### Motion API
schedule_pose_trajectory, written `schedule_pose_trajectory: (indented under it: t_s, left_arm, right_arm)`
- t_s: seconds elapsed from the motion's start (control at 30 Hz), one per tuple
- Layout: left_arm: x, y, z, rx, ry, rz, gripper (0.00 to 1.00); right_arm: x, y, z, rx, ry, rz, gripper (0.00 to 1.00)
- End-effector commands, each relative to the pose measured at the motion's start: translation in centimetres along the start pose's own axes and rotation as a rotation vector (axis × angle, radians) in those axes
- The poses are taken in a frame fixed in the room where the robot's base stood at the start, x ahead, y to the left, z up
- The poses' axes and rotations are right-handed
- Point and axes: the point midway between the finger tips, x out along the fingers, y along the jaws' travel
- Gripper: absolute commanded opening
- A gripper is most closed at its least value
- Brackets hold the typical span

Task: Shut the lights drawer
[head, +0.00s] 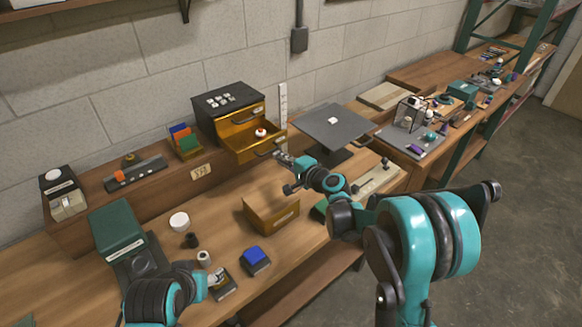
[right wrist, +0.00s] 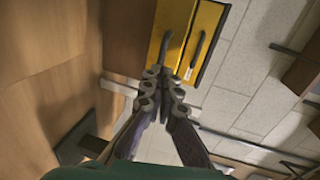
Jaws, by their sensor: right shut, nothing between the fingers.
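A dark-topped cabinet (head: 228,98) with yellow drawers stands at the back of the bench. Its lower drawer (head: 246,152) is pulled out, with a small red-and-white item (head: 260,132) inside. The upper drawer (head: 236,117) looks closed. I cannot read which drawer is labelled lights. My right gripper (head: 281,158) is shut and empty, just in front of the open drawer's front. In the right wrist view, the yellow drawer fronts (right wrist: 178,22) with dark handles lie just beyond the shut fingertips (right wrist: 165,78); contact is unclear. My left gripper (head: 217,281) is low at the front left, its fingers unclear.
A grey plate on a stand (head: 333,126) is right of the open drawer. A wooden box (head: 271,214), a blue-topped block (head: 255,258) and a white cup (head: 179,221) sit on the bench in front. A green box (head: 116,231) is at left.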

Motion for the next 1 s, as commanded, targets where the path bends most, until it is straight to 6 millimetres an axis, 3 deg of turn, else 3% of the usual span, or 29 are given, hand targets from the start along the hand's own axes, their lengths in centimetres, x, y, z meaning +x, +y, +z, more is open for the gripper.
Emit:
schedule_pose_trajectory:
  t_s: [0.2,0.67,0.77,1.0]
  left_arm:
    - [0.7,0.0,0.5,0.000,0.000,0.000,0.54]
    - [0.6,0.0,0.5,0.000,0.000,0.000,0.54]
    - [0.6,0.0,0.4,0.000,0.000,0.000,0.54]
    - [0.4,0.0,0.3,0.000,0.000,0.000,0.54]
  right_arm:
    - [2.2,0.1,0.0,-0.001,-0.001,0.000,0.00]
    - [2.8,-0.1,0.0,-0.001,0.000,0.001,0.00]
    - [4.2,-0.4,0.0,-0.001,0.000,0.001,0.00]
    - [10.9,-1.9,0.2,-0.002,-0.002,0.000,0.00]
